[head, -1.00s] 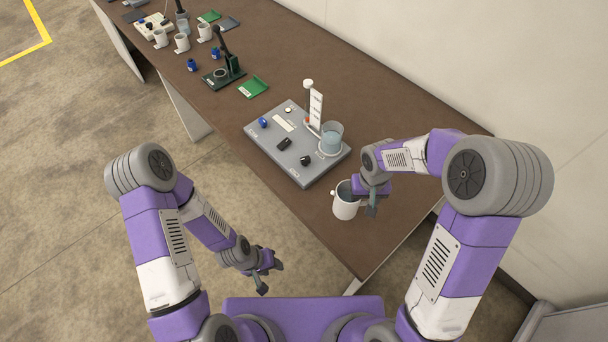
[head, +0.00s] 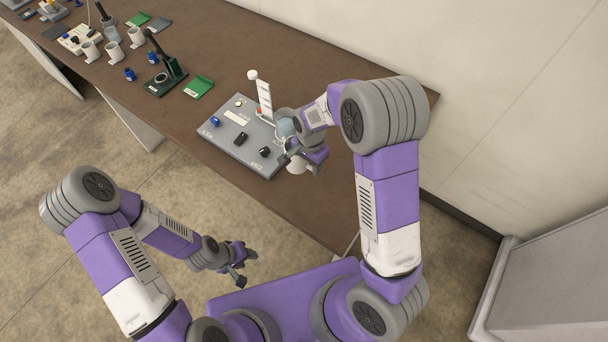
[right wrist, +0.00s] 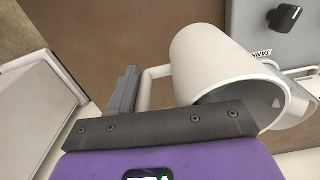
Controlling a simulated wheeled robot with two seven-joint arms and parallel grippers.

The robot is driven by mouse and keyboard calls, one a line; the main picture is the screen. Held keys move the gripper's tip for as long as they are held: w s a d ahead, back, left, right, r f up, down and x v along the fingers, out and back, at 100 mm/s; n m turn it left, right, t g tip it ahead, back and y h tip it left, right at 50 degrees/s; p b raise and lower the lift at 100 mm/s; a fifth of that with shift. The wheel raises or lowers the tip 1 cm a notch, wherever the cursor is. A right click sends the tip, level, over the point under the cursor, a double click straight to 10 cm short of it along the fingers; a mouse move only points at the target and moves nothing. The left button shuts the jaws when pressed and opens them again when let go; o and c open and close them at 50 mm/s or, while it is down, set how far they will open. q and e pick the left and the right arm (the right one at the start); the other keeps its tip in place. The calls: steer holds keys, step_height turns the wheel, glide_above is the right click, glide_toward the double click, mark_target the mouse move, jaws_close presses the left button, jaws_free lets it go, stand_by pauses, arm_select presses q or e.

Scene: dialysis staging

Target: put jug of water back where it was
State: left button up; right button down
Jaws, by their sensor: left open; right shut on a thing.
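The white jug (right wrist: 205,65) is in my right gripper, held by its handle (right wrist: 153,78) in the right wrist view. It is tilted, its mouth toward the lower right. In the head view only part of the jug (head: 297,166) shows under my right gripper (head: 312,158), by the right end of the grey board (head: 215,136). A clear beaker with bluish content (head: 286,127) stands on that board, partly hidden by my right arm. The water inside the jug cannot be made out. My left gripper (head: 244,268) is open and empty, off the table's front edge.
A green-black stand (head: 165,78), a green card (head: 199,87), blue pots and several white mugs (head: 113,35) are further left on the brown table (head: 370,100). The table's right end looks bare.

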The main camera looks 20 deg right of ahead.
mark_target(309, 167)
step_height(309, 167, down, 4)
steer(key=shift+r, duration=0.15)
steer(key=shift+f+b, duration=0.4)
steer(key=shift+f, duration=1.45)
steer(key=shift+f, duration=0.1)
steer(key=c, duration=0.5)
jaws_free()
step_height(309, 167, up, 12)
steer(key=shift+r+p, duration=0.15)
steer(key=shift+p, duration=0.7)
